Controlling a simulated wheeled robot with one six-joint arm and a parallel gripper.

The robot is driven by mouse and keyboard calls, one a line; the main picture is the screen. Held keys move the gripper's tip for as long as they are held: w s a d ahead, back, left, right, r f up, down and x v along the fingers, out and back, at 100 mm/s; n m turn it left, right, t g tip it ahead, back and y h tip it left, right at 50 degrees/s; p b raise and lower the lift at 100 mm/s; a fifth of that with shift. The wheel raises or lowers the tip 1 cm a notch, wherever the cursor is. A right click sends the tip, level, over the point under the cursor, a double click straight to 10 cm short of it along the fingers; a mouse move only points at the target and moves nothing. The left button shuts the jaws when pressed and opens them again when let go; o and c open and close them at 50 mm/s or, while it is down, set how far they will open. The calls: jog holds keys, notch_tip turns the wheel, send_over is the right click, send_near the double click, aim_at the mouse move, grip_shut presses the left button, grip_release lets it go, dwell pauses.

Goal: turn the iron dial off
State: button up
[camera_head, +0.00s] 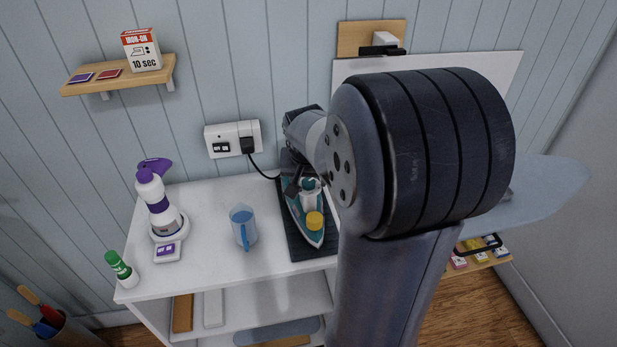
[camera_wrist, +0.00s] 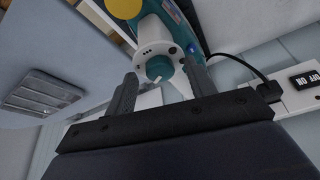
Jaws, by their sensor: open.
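The iron (camera_head: 304,216), teal and white with a yellow cap, rests on a dark mat (camera_head: 296,246) on the white cabinet top. In the wrist view the iron's teal dial (camera_wrist: 158,68) with a white pointer mark shows on its white body (camera_wrist: 152,36). My gripper (camera_wrist: 160,80) is open, its two dark fingers on either side of the dial. I cannot tell whether they touch it. In the head view my gripper (camera_head: 294,184) is at the back end of the iron, and my arm hides part of that area.
A wall outlet (camera_head: 222,139) with a plugged black cord is behind; its switch (camera_wrist: 306,79) shows in the wrist view. A blue measuring cup (camera_head: 243,227), a purple-white spray bottle (camera_head: 158,200) and a green-capped bottle (camera_head: 121,268) stand left. An ironing board (camera_head: 550,185) is right.

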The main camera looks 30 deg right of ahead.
jog(key=c, duration=1)
jog(key=shift+n, duration=0.3)
jog(key=shift+d+n+y, duration=0.15)
jog(key=shift+n+y, duration=0.35)
jog(key=shift+n, duration=0.5)
jog(key=n+y+b, duration=0.1)
jog(key=n, duration=0.2)
jog(key=shift+d+f+t, duration=0.1)
jog(key=shift+d+t, duration=0.05)
jog(key=shift+t, duration=0.15)
jog(key=n+b, duration=0.1)
jog(key=n, duration=0.1)
jog(key=n+y+b, duration=0.1)
jog(key=shift+d+n+y, duration=0.15)
jog(key=shift+n+y, duration=0.15)
jog(key=shift+n, duration=0.1)
jog(key=shift+d+n+y+b, duration=0.1)
jog(key=shift+n+y+b, duration=0.45)
jog(key=shift+n, duration=0.75)
